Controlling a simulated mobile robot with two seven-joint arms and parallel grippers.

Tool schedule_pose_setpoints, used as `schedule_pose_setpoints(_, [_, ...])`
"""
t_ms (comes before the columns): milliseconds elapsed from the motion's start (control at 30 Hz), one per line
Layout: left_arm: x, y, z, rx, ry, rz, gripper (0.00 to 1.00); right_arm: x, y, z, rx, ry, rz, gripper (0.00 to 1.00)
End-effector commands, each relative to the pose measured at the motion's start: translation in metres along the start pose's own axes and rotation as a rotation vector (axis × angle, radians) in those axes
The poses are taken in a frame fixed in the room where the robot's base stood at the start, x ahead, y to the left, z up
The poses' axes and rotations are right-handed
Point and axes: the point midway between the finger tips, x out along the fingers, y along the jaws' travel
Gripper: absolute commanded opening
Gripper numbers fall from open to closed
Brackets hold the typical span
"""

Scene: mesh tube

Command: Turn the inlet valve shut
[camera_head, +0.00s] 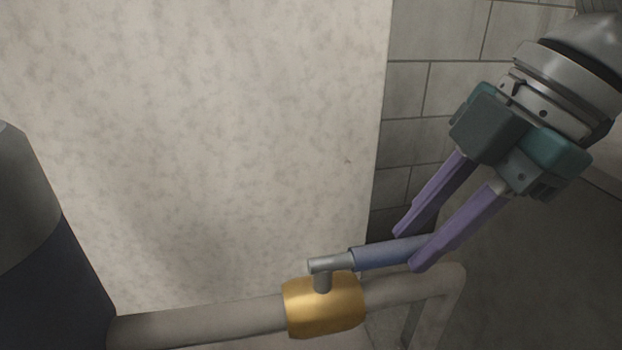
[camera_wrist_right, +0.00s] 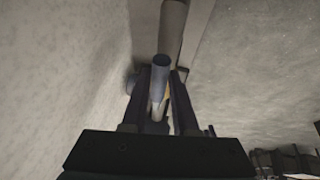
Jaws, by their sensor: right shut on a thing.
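The inlet valve has a brass body (camera_head: 325,307) on a grey pipe (camera_head: 200,324) at the lower middle of the head view. A short grey stem rises from it to a lever with a blue grip (camera_head: 380,255), which points right, looking roughly in line with the pipe. My right gripper (camera_head: 408,251) comes from the upper right and is shut on the blue grip near its free end. In the right wrist view the grip (camera_wrist_right: 160,66) stands between the fingers, with a little brass showing behind. My left gripper is not in view.
A dark cylinder with a grey upper part (camera_head: 30,210) stands at the left, where the pipe meets it. A pale mottled wall panel (camera_head: 200,130) is behind, with a block wall (camera_head: 430,90) to its right. The pipe bends downward right of the valve.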

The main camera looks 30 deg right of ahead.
Motion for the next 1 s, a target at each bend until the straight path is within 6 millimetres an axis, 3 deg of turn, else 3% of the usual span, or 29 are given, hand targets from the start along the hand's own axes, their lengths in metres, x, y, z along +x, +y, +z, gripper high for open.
schedule_pose_setpoints(167, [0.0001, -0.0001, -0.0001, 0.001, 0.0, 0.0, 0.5, 0.0, -0.0001, 0.0001, 0.0, 0.0, 0.0, 0.0])
schedule_pose_setpoints(1000, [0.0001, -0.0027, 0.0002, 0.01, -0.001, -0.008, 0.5, 0.0, -0.0002, 0.0001, 0.0, 0.0, -0.001, 0.0])
